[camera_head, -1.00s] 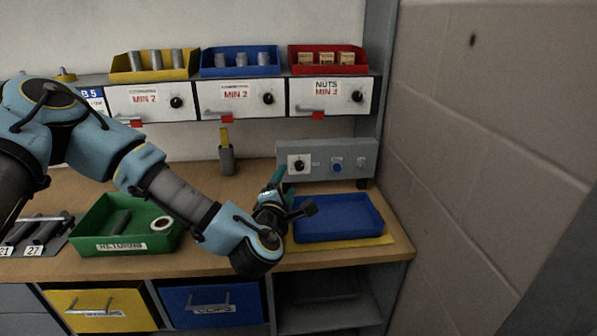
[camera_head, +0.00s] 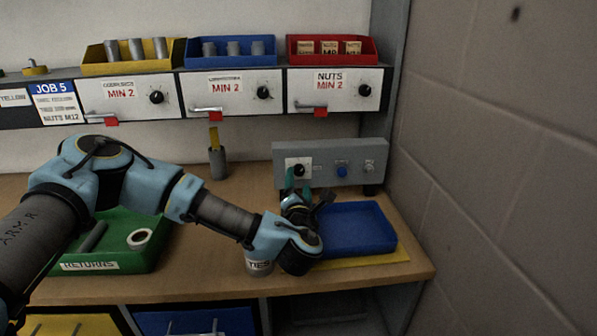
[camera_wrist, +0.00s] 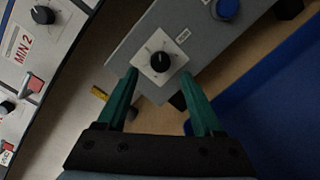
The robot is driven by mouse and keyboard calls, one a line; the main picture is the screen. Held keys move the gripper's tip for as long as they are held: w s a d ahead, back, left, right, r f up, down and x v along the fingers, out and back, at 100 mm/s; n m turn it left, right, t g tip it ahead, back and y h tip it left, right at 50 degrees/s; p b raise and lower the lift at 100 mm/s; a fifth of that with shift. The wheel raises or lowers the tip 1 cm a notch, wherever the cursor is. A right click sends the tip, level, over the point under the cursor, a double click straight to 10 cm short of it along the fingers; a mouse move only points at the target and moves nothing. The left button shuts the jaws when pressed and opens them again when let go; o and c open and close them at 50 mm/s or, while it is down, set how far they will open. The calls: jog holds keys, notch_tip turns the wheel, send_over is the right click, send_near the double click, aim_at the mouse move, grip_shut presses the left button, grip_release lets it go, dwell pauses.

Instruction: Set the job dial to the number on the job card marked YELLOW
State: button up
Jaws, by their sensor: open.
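The job dial is a black knob on a white square plate (camera_head: 299,168) at the left end of a grey control box (camera_head: 320,153). In the wrist view the dial (camera_wrist: 160,62) lies just beyond and between the fingertips. My gripper (camera_head: 297,180) is open, with green fingers pointing at the dial; in the wrist view (camera_wrist: 162,85) nothing is between them. The job card (camera_head: 54,103) on the shelf front at left reads JOB 5, with smaller lines and NUTS M12.
A blue button (camera_head: 342,171) is on the box right of the dial. A blue tray (camera_head: 362,226) lies in front of the box. A green RETURNS bin (camera_head: 140,262) and a grey holder (camera_head: 218,162) stand to the left. A block wall (camera_head: 480,170) bounds the right.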

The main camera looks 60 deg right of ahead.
aim_at(299, 173)
jog(key=shift+p+x, duration=0.45)
jog(key=shift+x, duration=1.55)
jog(key=shift+c, duration=0.2)
grip_shut()
